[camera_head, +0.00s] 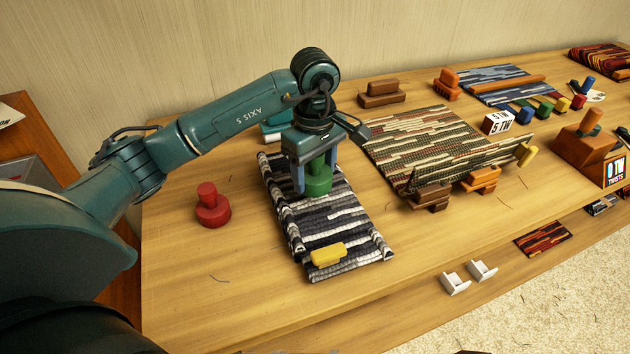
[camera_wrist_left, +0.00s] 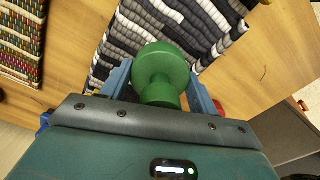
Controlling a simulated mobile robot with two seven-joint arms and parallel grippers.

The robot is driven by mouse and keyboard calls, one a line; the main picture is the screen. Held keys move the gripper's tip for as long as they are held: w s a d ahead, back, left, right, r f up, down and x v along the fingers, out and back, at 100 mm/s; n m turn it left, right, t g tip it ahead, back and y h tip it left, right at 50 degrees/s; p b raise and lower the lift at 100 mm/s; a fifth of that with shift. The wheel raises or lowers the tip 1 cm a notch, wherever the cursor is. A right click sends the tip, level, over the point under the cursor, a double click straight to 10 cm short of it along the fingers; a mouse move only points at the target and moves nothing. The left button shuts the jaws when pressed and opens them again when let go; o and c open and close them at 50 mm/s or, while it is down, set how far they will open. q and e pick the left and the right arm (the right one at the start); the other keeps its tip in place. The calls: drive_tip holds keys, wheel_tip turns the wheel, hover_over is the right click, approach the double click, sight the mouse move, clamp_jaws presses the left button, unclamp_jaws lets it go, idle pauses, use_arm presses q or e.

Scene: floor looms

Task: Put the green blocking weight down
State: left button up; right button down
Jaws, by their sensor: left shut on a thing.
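The green blocking weight (camera_head: 317,182) has a round base and a narrower knob on top. My left gripper (camera_head: 316,170) is shut on its knob from above, over the far half of the black, grey and white striped woven mat (camera_head: 338,232). The left wrist view also shows the weight (camera_wrist_left: 161,70) between the two blue fingers, with the striped mat (camera_wrist_left: 145,22) behind it. I cannot tell for sure whether the weight's base touches the mat. My right gripper is not in view.
A red weight (camera_head: 212,207) stands left of the mat. A yellow block (camera_head: 328,254) lies on the mat's near end. A larger brown and green mat (camera_head: 440,142) lies to the right, with brown blocks (camera_head: 431,196) at its near edge. Bare table (camera_head: 215,280) lies front left.

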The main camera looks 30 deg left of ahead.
sight(315, 173)
use_arm(q)
drive_tip(key=shift+f, duration=1.5)
drive_tip(key=shift+f, duration=0.25)
drive_tip(key=o, duration=1.6)
wheel_tip(315, 173, up, 12)
drive_tip(key=shift+r, duration=0.2)
